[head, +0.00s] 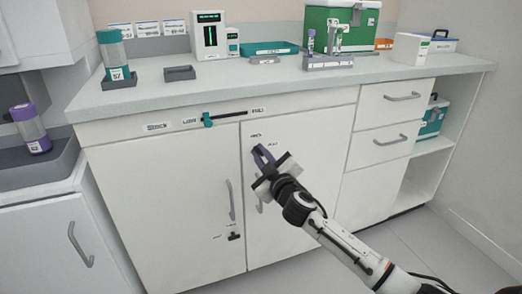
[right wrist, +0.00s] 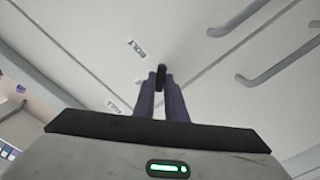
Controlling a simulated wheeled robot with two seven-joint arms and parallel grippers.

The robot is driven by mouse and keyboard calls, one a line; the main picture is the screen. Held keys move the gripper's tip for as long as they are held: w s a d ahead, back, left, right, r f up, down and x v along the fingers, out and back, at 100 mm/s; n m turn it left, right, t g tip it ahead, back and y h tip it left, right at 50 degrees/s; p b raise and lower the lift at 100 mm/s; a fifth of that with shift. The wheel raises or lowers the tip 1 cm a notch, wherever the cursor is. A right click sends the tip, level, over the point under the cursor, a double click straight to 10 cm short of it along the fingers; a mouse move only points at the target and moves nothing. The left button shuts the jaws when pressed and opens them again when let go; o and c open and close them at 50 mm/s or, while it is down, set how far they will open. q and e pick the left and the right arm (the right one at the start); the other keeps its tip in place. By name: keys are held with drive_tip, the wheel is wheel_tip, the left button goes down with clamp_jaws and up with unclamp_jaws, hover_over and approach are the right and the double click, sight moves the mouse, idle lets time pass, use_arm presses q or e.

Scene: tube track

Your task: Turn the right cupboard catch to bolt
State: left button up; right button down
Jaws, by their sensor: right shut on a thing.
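The right cupboard door (head: 290,215) is white and closed. Its catch is a small dark handle (right wrist: 161,76) near the door's upper left corner, seen between my fingertips in the right wrist view. My right gripper (head: 262,153) is shut on this catch, its purple-grey fingers either side of it; it also shows in the right wrist view (right wrist: 161,84). The fingers and hand hide most of the catch in the head view, so its exact angle is hard to tell. A label reading BOLT (right wrist: 138,48) lies beside the catch. My left gripper is not in view.
A second dark catch (head: 235,237) sits low on the left door (head: 165,200). A slider with a teal knob (head: 207,120) runs above the doors. Drawer handles (head: 402,97) stick out at the right. The counter (head: 220,80) carries tubes, boxes and trays.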

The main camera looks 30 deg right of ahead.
drive_tip(key=n+p, duration=0.1)
drive_tip(key=n, duration=0.3)
drive_tip(key=shift+n, duration=0.3)
drive_tip(key=n+p, duration=0.1)
drive_tip(key=n, duration=0.3)
drive_tip(key=shift+f+n+p, duration=0.1)
drive_tip(key=shift+n+p, duration=0.2)
drive_tip(key=shift+n, duration=0.5)
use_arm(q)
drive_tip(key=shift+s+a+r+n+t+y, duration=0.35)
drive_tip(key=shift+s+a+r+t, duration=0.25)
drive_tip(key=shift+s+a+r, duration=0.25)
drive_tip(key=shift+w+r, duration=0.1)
use_arm(e)
drive_tip(key=c, duration=1.8)
unclamp_jaws()
use_arm(q)
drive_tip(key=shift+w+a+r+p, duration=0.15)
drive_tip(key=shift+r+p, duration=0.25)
drive_tip(key=shift+p, duration=0.3)
use_arm(e)
drive_tip(key=v, duration=1)
